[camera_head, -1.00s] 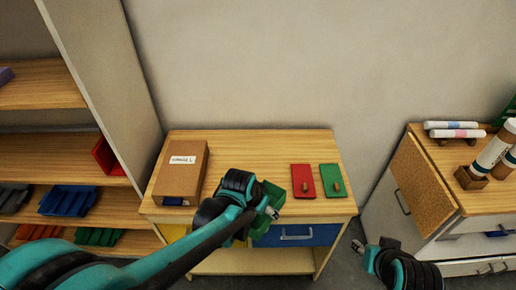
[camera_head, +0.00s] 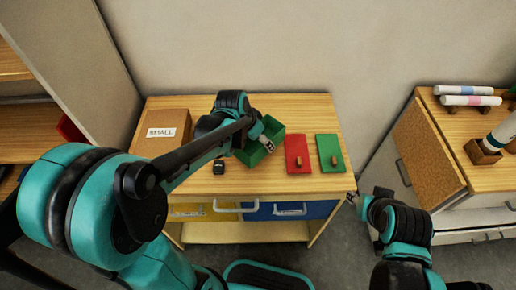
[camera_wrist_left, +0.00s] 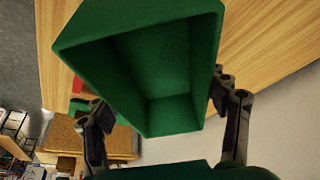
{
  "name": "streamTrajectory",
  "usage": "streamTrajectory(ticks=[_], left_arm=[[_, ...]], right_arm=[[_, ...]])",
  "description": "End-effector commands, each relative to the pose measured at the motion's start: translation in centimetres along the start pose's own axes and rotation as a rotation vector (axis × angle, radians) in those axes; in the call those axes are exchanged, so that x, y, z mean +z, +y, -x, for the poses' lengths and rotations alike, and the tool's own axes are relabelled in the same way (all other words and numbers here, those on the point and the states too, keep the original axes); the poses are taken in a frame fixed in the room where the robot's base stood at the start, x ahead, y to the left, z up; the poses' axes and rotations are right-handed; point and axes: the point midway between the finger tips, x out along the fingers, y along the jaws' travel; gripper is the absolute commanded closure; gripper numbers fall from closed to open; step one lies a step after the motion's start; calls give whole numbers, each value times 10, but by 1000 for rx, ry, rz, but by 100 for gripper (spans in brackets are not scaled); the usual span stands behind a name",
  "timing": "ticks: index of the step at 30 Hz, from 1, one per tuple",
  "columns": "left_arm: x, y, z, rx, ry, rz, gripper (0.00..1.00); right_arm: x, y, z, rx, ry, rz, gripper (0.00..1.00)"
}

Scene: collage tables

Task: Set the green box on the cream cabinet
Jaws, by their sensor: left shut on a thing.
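The green box (camera_head: 264,148) is an open-topped bin. My left gripper (camera_head: 266,143) is shut on it, over the wooden top of the cream cabinet (camera_head: 300,110). In the left wrist view the green box (camera_wrist_left: 165,70) fills the middle, its open hollow facing the camera, with a finger at each side. I cannot tell whether its base touches the cabinet top. The cabinet has a yellow and a blue drawer front. My right gripper (camera_head: 352,198) is in front of the cabinet's right side, away from the box; its jaws are too small to read.
A cardboard box (camera_head: 162,132) labelled SMALL stands on the cabinet's left. A red panel (camera_head: 297,154) and a green panel (camera_head: 330,153) lie right of the green box. A small dark object (camera_head: 219,166) lies near the front. Another cabinet (camera_head: 450,125) stands at right.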

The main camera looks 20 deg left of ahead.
Motion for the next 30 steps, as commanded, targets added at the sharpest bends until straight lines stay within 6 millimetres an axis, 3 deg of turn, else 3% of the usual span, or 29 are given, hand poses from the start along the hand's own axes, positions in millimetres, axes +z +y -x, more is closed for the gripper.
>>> streamTrajectory(ticks=[5,12,24,25,27,30], left_arm=[[0,-6,-10,0,0,-1,58],[13,-6,-42,0,0,0,58],[15,-6,-46,0,0,0,58],[15,-6,-46,0,0,0,21],[14,-6,-45,0,0,0,6],[14,-6,-45,0,0,0,6]], right_arm=[[3,0,-4,0,0,0,60],[14,0,-20,0,0,0,60],[15,0,-21,0,0,0,60],[15,0,-21,0,0,0,60],[14,0,-20,0,0,0,60],[14,0,-20,0,0,0,60]])
